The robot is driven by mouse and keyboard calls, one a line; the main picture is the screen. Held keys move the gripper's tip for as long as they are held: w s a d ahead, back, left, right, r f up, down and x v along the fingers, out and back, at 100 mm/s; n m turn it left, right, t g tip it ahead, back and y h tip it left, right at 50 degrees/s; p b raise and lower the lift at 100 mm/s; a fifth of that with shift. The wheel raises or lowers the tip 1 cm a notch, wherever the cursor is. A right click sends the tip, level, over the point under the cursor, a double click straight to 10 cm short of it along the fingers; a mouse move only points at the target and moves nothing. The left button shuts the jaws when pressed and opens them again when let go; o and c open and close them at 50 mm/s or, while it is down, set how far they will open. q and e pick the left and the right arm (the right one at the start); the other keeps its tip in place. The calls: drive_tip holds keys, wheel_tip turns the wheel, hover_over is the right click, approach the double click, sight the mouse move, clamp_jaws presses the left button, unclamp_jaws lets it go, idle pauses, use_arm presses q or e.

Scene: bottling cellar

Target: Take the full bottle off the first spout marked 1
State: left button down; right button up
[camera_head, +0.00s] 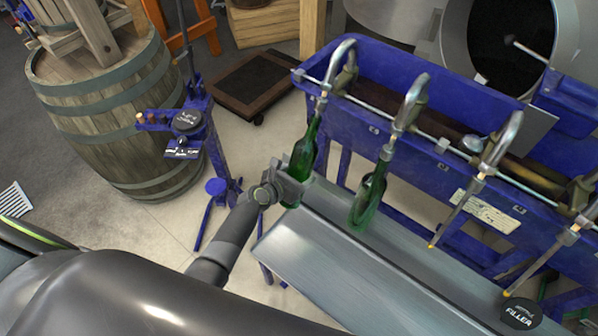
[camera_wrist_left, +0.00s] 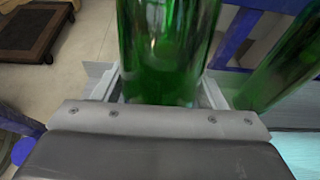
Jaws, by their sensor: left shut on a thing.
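A green bottle (camera_head: 303,152) stands nearly upright under the leftmost spout (camera_head: 325,78) of the blue filler (camera_head: 390,90), its neck at the spout tube. My left gripper (camera_head: 290,185) is shut around its lower body. In the left wrist view the bottle (camera_wrist_left: 165,50) fills the space between the two fingers. A second green bottle (camera_head: 369,197) hangs slightly tilted at the spout to the right and also shows in the wrist view (camera_wrist_left: 285,65). The number marks on the spouts are too small to read. My right gripper is not in view.
A steel shelf (camera_head: 320,255) runs below the spouts. Two more spouts to the right hold no bottle. A blue stand (camera_head: 185,125) with a small device and a wooden barrel (camera_head: 115,110) are at left. A low wheeled dolly (camera_head: 250,85) lies behind.

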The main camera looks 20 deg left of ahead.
use_arm(q)
drive_tip(key=shift+s+a+f+b, duration=0.2)
drive_tip(key=shift+s+f+b, duration=0.3)
drive_tip(key=shift+f+b, duration=0.55)
drive_tip(key=shift+s+a+f+b, duration=0.15)
drive_tip(key=shift+s+f+b, duration=0.5)
drive_tip(key=shift+f, duration=0.65)
drive_tip(key=shift+s+a+f+b, duration=0.2)
drive_tip(key=shift+s+f+b, duration=0.15)
drive_tip(key=shift+f+b, duration=0.8)
drive_tip(key=shift+s+a+f+b, duration=0.8)
drive_tip(key=shift+s+f+b, duration=1.35)
drive_tip(key=shift+f+b, duration=2.35)
drive_tip(key=f+p+v, duration=0.1)
drive_tip(key=p+v, duration=0.2)
drive_tip(key=v, duration=0.4)
drive_tip(key=shift+s+f, duration=0.25)
drive_tip(key=shift+s, duration=0.05)
drive_tip(key=shift+w+a, duration=0.1)
